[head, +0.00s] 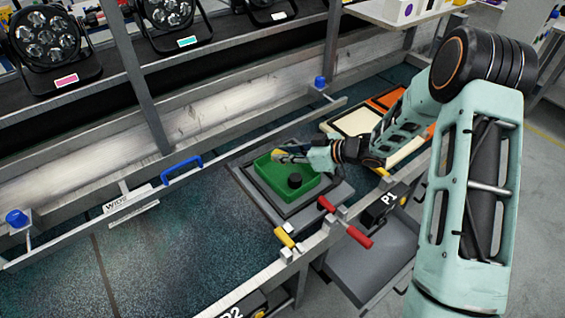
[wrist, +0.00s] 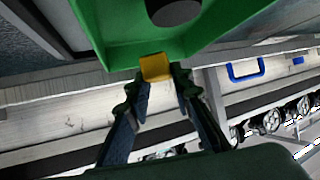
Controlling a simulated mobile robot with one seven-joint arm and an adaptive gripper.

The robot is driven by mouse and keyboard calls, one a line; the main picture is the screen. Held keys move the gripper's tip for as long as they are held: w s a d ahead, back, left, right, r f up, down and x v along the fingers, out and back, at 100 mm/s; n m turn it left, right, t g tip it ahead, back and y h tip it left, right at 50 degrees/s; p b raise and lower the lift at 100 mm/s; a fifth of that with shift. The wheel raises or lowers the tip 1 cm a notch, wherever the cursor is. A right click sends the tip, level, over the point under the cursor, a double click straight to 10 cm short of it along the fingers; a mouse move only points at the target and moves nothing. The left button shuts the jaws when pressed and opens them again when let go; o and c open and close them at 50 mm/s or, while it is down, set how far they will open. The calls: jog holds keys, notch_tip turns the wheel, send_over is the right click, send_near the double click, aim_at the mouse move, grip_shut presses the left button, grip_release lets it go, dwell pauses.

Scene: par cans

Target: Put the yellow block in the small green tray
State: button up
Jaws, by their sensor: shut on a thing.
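The small green tray (head: 274,182) sits on a dark square base on the workbench, with a black round object (head: 295,181) inside it. My gripper (head: 280,153) is at the tray's far edge in the head view. In the wrist view the yellow block (wrist: 156,67) is between the fingertips of my gripper (wrist: 160,82), which is shut on it. The block overlaps the near rim of the green tray (wrist: 115,35) there; I cannot tell whether it touches the tray. The black object (wrist: 174,10) shows in the tray at the top of the wrist view.
A cream tray (head: 357,122) and an orange tray (head: 390,98) lie beyond my forearm. A rail with red handles (head: 346,222) runs along the bench front. A blue handle (head: 182,171) is on the back rail. The bench left of the green tray is clear.

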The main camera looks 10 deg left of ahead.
jog(key=shift+a+f, duration=0.2)
jog(key=shift+f, duration=0.75)
jog(key=shift+a+f, duration=0.15)
jog(key=shift+f, duration=0.8)
jog(key=shift+f, duration=0.1)
jog(key=shift+f+b, duration=0.15)
jog(key=shift+b, duration=0.15)
jog(key=o, duration=1)
jog(key=shift+w+r, duration=0.1)
jog(key=shift+r, duration=0.1)
jog(key=shift+d+r, duration=0.2)
jog(key=shift+d, duration=0.15)
jog(key=v, duration=1.1)
jog(key=shift+s+d+p, duration=0.15)
jog(key=shift+s+p, duration=0.05)
jog(key=shift+p, duration=0.2)
